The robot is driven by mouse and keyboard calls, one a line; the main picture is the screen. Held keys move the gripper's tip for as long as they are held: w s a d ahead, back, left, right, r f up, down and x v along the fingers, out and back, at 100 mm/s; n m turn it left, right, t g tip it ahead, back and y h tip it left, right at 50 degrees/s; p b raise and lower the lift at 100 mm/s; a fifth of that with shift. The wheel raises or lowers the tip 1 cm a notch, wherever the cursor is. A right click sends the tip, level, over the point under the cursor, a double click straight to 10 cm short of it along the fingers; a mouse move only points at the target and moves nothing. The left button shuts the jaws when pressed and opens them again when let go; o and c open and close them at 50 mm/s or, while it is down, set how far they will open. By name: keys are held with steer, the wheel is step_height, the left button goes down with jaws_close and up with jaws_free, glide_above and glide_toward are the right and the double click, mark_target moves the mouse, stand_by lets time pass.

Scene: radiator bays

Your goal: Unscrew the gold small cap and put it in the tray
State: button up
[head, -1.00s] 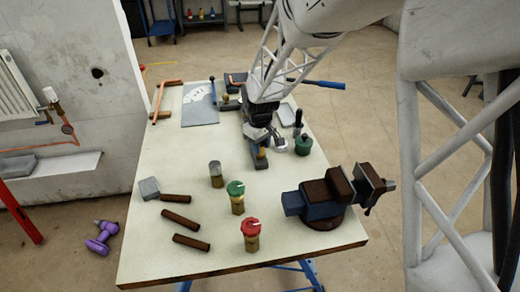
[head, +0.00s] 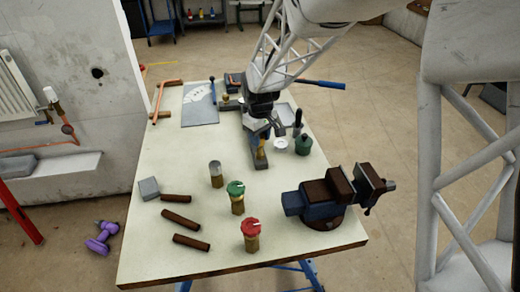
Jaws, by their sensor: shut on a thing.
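My gripper (head: 264,133) is over the far middle of the table in the head view, pointing down at a gold fitting (head: 262,148) that stands upright on a dark grey block (head: 261,163). The gripper is shut on the gold small cap at the fitting's top. The fingers hide most of the cap, so I cannot tell whether it is still seated on the fitting. A shallow pale grey tray-like thing (head: 288,112) lies behind, partly hidden by my arm. A small round white dish (head: 281,143) sits just right of the gripper.
A green pot (head: 303,145) and dark-handled tool (head: 297,122) stand close right. A vise (head: 328,196) is at front right. Green-capped (head: 236,197) and red-capped (head: 251,233) fittings and a grey-topped cylinder (head: 216,174) stand nearer.

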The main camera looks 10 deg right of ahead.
steer(key=shift+r, duration=0.7)
steer(key=shift+w, duration=0.15)
steer(key=shift+w+d+r, duration=0.1)
steer(key=shift+w+d, duration=0.2)
steer(key=shift+w, duration=0.3)
steer(key=w+d+n, duration=0.4)
steer(key=w+d, duration=0.4)
steer(key=w, duration=0.4)
steer(key=w+d+n, duration=0.5)
steer(key=w+d, duration=0.2)
steer(key=w, duration=0.5)
steer(key=shift+d+r, duration=0.2)
steer(key=shift+d, duration=0.15)
steer(key=shift+f, duration=2.55)
